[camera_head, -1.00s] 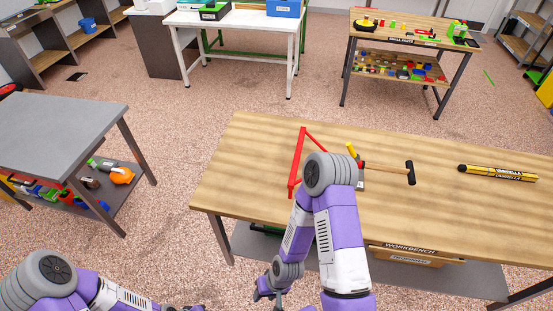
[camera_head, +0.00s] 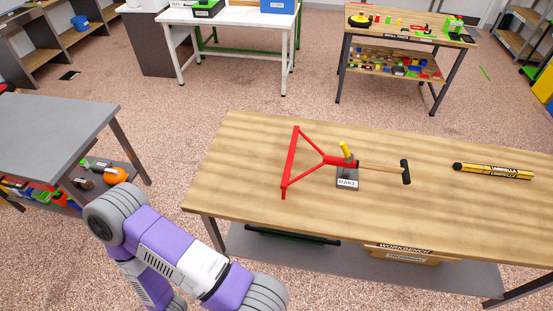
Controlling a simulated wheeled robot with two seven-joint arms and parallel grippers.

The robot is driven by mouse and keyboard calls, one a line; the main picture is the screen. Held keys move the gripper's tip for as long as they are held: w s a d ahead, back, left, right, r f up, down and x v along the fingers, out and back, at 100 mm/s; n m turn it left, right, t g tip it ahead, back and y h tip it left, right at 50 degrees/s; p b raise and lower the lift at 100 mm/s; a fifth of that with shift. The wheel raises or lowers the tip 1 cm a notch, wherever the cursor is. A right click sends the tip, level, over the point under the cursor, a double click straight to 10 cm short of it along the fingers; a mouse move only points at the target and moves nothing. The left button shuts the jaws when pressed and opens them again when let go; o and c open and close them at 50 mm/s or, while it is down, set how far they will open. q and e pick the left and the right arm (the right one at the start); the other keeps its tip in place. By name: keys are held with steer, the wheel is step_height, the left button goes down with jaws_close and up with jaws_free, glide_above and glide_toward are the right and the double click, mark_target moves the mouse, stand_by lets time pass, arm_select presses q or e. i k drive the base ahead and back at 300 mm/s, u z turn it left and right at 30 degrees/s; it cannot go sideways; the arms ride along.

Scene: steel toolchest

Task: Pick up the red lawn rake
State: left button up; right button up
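The red lawn rake (camera_head: 322,161) lies across the wooden workbench. Its wide red head is to the left, its wooden handle (camera_head: 378,166) runs right, and it ends in a black crosswise grip (camera_head: 405,171). A grey stand labelled RAKE (camera_head: 346,177) is at the middle of the rake, where the red part meets the handle. A yellow piece (camera_head: 345,149) sticks up there. Neither of my grippers is in view. Only a purple and white arm of mine shows at the lower left, apart from the rake.
The workbench (camera_head: 240,170) has bare wood around the rake. A yellow and black umbrella tube (camera_head: 493,171) lies on its right side. A shelf with a cardboard box (camera_head: 405,255) is underneath. A grey table (camera_head: 50,125) stands at the left, with floor between.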

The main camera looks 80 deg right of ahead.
mark_target(347, 178)
steer(key=u, duration=0.05)
steer(key=k, duration=1.3)
steer(key=z, duration=1.1)
